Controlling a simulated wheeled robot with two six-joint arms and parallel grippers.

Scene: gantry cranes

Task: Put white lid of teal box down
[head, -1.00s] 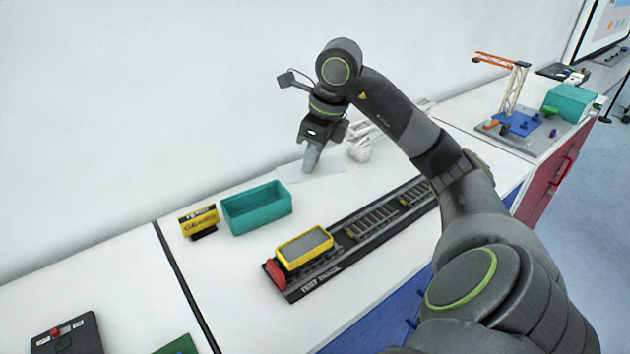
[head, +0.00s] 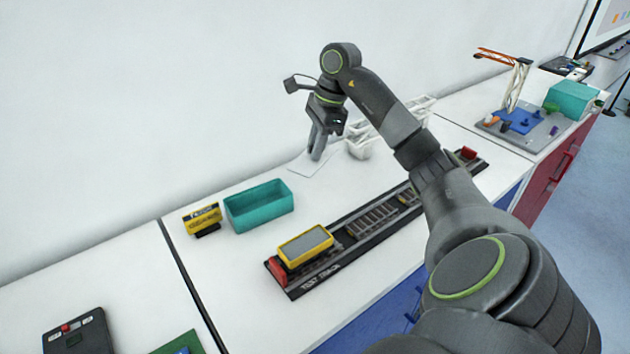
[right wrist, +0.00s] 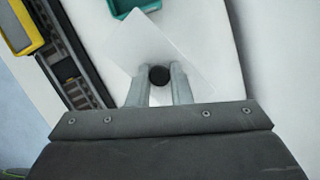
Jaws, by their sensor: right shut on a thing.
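The white lid (head: 309,167) is a thin flat plate at or just above the white worktop; I cannot tell whether it touches. In the right wrist view the lid (right wrist: 150,45) has a round black knob (right wrist: 159,76) between my fingers. My right gripper (head: 317,157) points down and is shut on the knob; in the right wrist view the gripper (right wrist: 160,84) has a finger on each side of it. The teal box (head: 259,212) stands open on the worktop, left of the lid; its corner also shows in the right wrist view (right wrist: 135,5). My left gripper is not in view.
A yellow sign (head: 203,220) stands left of the box. A black test track (head: 345,246) carrying a yellow wagon (head: 305,247) runs in front. White racks (head: 362,145) stand just right of the gripper. Bare worktop lies between box and lid.

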